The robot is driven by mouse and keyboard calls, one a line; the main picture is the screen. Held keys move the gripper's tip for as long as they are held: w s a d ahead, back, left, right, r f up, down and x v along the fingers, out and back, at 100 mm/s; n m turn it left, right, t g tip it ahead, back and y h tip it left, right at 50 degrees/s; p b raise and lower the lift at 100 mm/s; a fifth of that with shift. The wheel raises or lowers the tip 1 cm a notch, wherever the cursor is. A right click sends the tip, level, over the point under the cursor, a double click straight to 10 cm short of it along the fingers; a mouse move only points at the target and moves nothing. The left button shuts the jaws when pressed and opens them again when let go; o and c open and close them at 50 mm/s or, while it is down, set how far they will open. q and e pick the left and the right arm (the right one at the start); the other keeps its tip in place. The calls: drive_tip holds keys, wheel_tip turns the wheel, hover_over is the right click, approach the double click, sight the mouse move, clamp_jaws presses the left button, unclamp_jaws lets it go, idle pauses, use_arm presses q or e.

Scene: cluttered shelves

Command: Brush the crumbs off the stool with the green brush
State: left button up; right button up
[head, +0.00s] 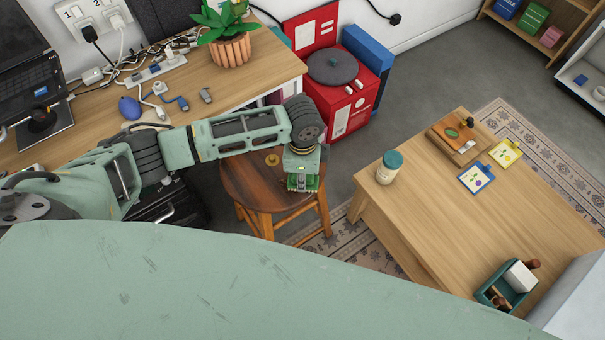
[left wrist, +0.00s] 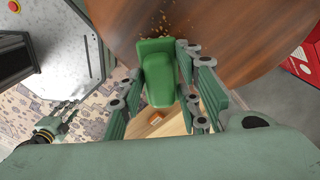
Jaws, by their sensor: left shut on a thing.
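The round wooden stool (head: 240,178) stands between the desk and the low table. In the left wrist view its brown seat (left wrist: 215,30) carries scattered yellowish crumbs (left wrist: 165,28) near the top edge. My left gripper (head: 303,180) is over the right part of the seat. In the left wrist view the gripper (left wrist: 160,103) is shut on the green brush (left wrist: 156,72), whose far end points towards the crumbs. I cannot tell whether the brush touches the seat. What seems to be my right gripper (left wrist: 62,113) shows small at the lower left, over the rug; its opening is unclear.
The desk (head: 265,70) with a potted plant (head: 230,45) is behind the stool. A red cabinet (head: 345,95) stands behind it to the right. The low table (head: 430,225) is at the right, with a green-lidded jar (head: 385,172) near its left corner.

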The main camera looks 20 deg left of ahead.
use_arm(q)
drive_tip(key=shift+f, duration=0.25)
